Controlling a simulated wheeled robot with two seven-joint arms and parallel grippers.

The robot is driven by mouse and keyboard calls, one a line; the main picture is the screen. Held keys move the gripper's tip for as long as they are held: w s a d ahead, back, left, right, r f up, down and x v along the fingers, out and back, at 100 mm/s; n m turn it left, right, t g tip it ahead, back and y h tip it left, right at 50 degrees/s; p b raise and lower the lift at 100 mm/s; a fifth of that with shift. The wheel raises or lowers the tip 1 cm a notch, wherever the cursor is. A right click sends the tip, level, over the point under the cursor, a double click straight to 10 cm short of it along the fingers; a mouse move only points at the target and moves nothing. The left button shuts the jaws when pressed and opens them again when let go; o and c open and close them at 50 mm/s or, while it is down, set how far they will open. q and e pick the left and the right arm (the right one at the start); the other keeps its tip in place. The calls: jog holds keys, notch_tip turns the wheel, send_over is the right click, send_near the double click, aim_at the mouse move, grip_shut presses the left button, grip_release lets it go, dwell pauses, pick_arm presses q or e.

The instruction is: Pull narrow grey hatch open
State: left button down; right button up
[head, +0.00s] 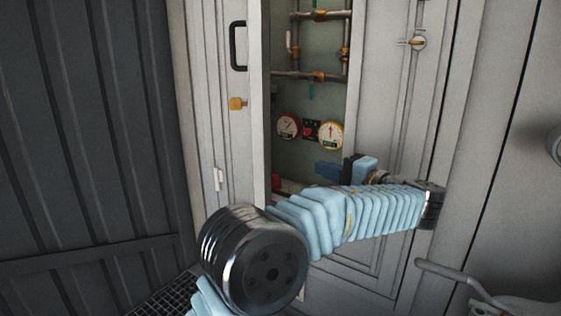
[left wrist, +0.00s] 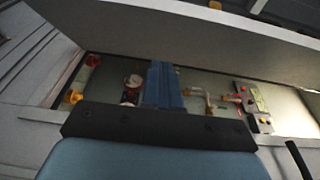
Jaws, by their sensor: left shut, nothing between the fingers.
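The narrow grey hatch (head: 228,145) appears to be the tall panel with a black handle (head: 238,46) and a brass-coloured latch (head: 238,103) in the head view. It stands partly open, with a gap to the right of its edge. My left gripper (head: 322,169) is in front of or within this opening, blue fingers pointing left; its depth is hard to tell. In the left wrist view my left gripper (left wrist: 165,65) is shut and empty before the opening. A broad grey panel, likely the hatch, crosses the top of that view. My right gripper is not in view.
The opening shows pipes (head: 298,75), a red-rimmed gauge (head: 288,125) and a yellow-rimmed gauge (head: 330,135). A grey panel with a small handle (head: 418,41) stands right of it. A dark corrugated wall (head: 90,130) is left; a bent rail (head: 455,274) is lower right.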

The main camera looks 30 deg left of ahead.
pick_arm(q)
jog(key=a+p, duration=0.1)
jog(key=a, duration=1.2)
jog(key=shift+w+r, duration=0.3)
